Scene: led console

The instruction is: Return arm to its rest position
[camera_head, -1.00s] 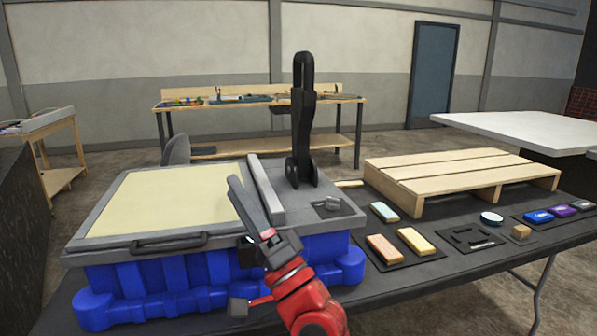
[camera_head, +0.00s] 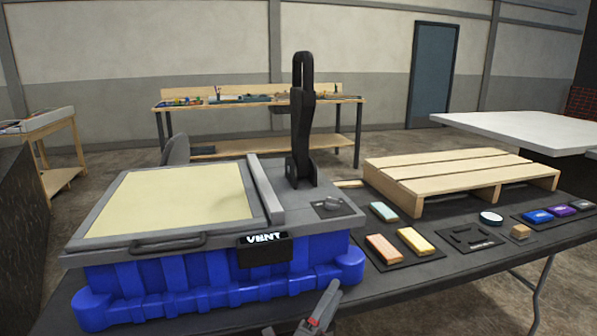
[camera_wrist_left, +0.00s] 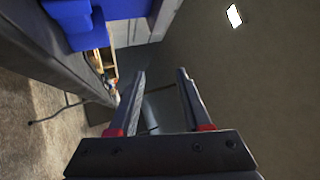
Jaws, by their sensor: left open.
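My left gripper (camera_head: 316,312) is at the bottom edge of the head view, in front of the blue console base and apart from it, and mostly cut off by the frame. In the left wrist view its two fingers (camera_wrist_left: 161,75) are spread with nothing between them. The console (camera_head: 215,275) is a blue base with a grey top frame and a cream panel. A small black display (camera_head: 264,249) on its front shows white letters that look like "VENT". A black upright lever (camera_head: 303,120) stands behind the top right side. My right gripper is not in view.
The dark table (camera_head: 440,277) holds a wooden pallet (camera_head: 455,170) and several small coloured blocks on dark mats, right of the console. A white table (camera_head: 530,130) is at the far right. A workbench (camera_head: 250,104) stands behind. In the wrist view, blue base parts (camera_wrist_left: 85,30) show upper left.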

